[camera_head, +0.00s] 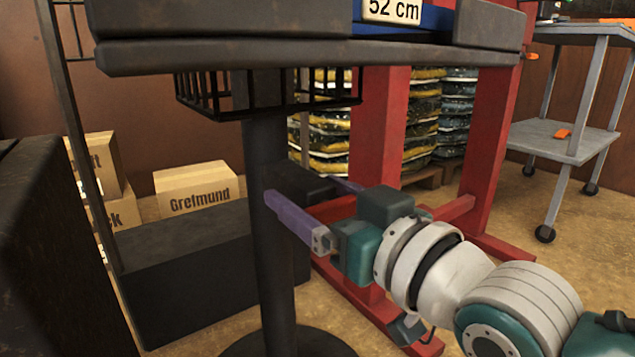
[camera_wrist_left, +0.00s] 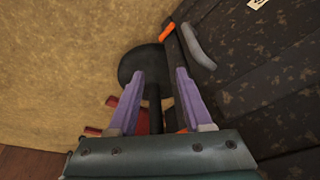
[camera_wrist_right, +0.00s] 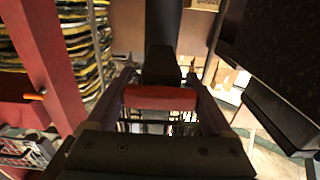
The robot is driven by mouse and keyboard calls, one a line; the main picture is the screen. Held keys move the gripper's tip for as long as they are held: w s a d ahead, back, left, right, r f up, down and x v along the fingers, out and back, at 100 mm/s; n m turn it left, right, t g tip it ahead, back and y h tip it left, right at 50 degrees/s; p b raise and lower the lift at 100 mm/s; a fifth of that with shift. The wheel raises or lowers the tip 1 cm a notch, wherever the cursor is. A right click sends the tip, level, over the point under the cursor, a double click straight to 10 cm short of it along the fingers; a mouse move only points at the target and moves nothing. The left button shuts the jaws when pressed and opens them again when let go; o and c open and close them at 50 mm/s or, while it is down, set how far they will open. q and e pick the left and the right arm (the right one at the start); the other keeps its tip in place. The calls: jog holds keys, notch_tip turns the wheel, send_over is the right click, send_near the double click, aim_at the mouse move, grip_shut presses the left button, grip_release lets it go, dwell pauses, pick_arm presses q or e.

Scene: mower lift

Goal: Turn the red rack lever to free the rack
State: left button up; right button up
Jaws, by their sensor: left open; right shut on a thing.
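The red rack lever (camera_wrist_right: 160,97) shows in the right wrist view as a short red bar across the space between the fingers. My right gripper (camera_wrist_right: 159,78) is shut on it; a dark block and column lie just beyond. In the head view my right gripper (camera_head: 305,190) reaches in from the right to the dark column (camera_head: 268,180) under the table, and the lever is hidden behind the gripper. My left gripper (camera_wrist_left: 158,72) is open and empty in the left wrist view, above a dark round base. It is not seen in the head view.
A dark lift top (camera_head: 300,52) overhangs the column, with a black wire basket (camera_head: 200,95) beneath. A red frame (camera_head: 483,140) stands behind my right arm. Cardboard boxes (camera_head: 197,188) sit at the left and a grey cart (camera_head: 560,140) at the right. Open floor lies between frame and cart.

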aim_at(337, 209)
jog(key=o, duration=1.1)
jog(key=shift+o, duration=0.2)
jog(key=shift+s+d, duration=0.1)
jog(key=p+v, duration=0.5)
jog(key=v, duration=0.3)
jog(key=shift+s+d+r, duration=0.1)
jog(key=shift+s+d, duration=0.15)
jog(key=shift+s, duration=0.05)
jog(key=shift+s+d, duration=0.25)
jog(key=shift+s, duration=0.1)
